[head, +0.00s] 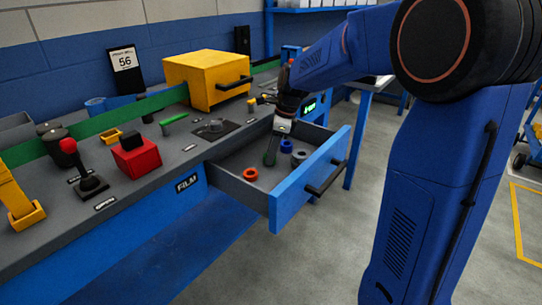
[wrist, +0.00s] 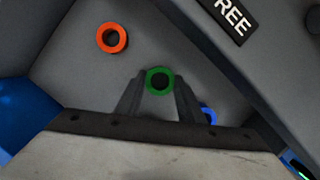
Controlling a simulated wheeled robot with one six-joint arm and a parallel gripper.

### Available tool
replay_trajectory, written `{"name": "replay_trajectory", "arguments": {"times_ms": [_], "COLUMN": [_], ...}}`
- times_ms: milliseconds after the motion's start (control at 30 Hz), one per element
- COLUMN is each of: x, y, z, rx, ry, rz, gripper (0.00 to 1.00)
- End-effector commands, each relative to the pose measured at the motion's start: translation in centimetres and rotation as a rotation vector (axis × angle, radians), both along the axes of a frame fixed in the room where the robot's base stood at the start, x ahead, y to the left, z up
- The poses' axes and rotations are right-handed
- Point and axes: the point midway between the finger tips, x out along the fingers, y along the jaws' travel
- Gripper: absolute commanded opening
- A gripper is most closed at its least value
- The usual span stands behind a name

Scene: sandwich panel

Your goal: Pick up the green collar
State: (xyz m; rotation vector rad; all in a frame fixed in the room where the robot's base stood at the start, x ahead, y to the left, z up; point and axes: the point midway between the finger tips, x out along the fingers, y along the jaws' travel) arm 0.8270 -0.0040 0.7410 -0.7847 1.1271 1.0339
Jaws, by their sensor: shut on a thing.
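The green collar (wrist: 159,69) is a small ring between my gripper's two fingertips (wrist: 159,88) in the wrist view, with a finger on each side of it. My gripper is shut on it inside the open drawer. In the head view my gripper (head: 272,157) reaches down into the drawer, and only a bit of green shows at its tips. I cannot tell whether the collar is clear of the drawer floor.
The blue-fronted drawer (head: 283,201) is pulled out. An orange collar (wrist: 111,38), a blue collar (wrist: 208,113) and a grey collar (head: 299,157) lie in it. A yellow box (head: 200,80) and a red box (head: 137,157) stand on the bench. Drawer walls surround my gripper.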

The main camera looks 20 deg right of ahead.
Motion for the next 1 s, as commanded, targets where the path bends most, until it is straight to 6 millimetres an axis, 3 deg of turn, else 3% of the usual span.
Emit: {"name": "replay_trajectory", "arguments": {"times_ms": [167,600,800,1000], "x": [0.1,0.1,0.0,0.0], "y": [0.0,0.0,0.0,0.0], "z": [2.8,13.2,16.1,17.3], "rx": [0.000,0.000,-0.001,0.000], "ry": [-0.005,-0.003,-0.002,-0.001], "rz": [0.000,-0.001,0.000,0.000], "gripper": [0.12,0.12,0.12,0.12]}}
